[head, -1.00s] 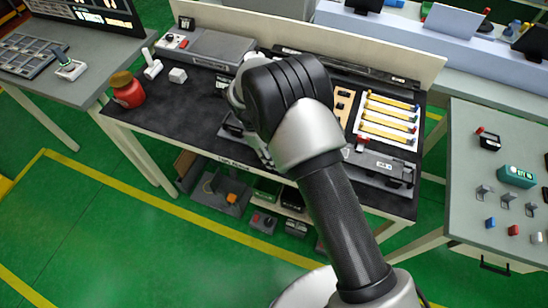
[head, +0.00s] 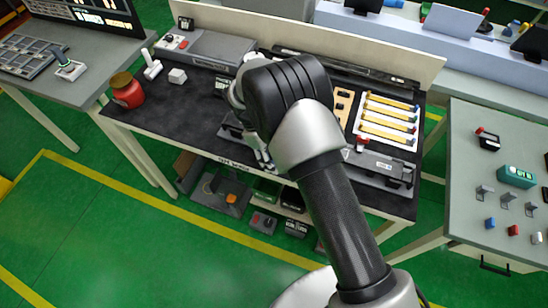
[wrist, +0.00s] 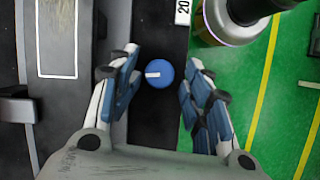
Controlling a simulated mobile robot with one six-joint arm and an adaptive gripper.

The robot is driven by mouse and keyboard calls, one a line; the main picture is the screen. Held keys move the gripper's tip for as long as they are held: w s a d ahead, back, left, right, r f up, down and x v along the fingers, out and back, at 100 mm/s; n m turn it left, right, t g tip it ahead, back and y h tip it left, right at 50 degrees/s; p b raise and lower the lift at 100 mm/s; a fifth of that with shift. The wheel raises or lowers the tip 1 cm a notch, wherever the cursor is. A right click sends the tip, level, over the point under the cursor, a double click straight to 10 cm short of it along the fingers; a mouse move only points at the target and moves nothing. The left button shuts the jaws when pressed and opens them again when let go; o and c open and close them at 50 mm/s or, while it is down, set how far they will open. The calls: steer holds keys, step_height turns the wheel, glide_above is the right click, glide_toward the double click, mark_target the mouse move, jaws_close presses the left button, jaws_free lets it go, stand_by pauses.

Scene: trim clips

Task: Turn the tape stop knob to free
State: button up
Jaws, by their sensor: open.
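In the wrist view, a round blue knob (wrist: 158,74) with a white pointer mark sits on a dark strip near the bench's edge. The pointer runs roughly sideways in the picture. My gripper (wrist: 163,61) is open, one finger on each side of the knob, with gaps showing on both sides. The fingers do not appear to touch it. In the head view my gripper (head: 262,157) is low over the front of the black bench, mostly hidden by my arm, and the knob cannot be seen there.
The black-topped bench (head: 150,106) also carries a red jar (head: 127,93), a small white block (head: 178,76) and a tray with yellow strips (head: 388,118).

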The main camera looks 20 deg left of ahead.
steer(key=v, duration=0.8)
stand_by(0.4)
